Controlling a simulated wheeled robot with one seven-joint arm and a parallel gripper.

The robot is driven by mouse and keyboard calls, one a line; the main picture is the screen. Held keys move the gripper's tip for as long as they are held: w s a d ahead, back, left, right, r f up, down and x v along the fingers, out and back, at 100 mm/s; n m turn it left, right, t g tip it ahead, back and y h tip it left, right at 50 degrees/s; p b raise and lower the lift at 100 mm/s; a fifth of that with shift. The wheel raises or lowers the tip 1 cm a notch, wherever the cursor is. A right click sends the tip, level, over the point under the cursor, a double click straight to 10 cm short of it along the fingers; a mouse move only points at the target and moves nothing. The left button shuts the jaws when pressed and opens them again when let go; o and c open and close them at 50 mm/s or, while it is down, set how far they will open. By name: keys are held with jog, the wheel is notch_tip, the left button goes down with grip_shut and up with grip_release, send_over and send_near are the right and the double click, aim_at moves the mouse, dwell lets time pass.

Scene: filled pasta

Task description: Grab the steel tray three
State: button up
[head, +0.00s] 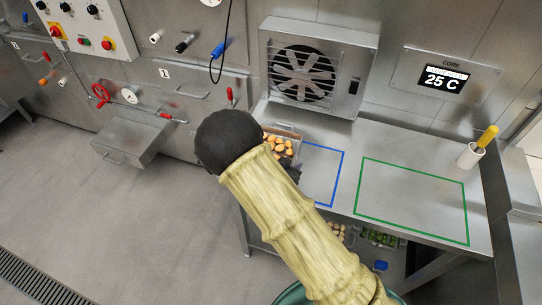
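A steel tray (288,130) holding several golden-brown pieces stands on the steel bench, at the left of the blue outline. I cannot read a number on it. My arm, in a pale yellow sleeve with a dark grey rounded joint, covers the tray's left and near parts. A dark part of my gripper (293,172) shows at the tray's near right edge. The fingers are hidden behind my arm, so I cannot tell whether they are open, shut or touching the tray.
The green outlined area (410,200) on the bench is empty. A white holder with a yellow-handled tool (472,154) stands at the right. A fan unit (305,75) stands behind the tray. Trays with green pieces (380,238) and pale pieces (337,231) sit on the lower shelf.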

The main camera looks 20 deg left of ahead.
grip_shut()
jog(key=shift+r, duration=0.1)
notch_tip(320, 180, up, 10)
dwell(0.7)
dwell(0.4)
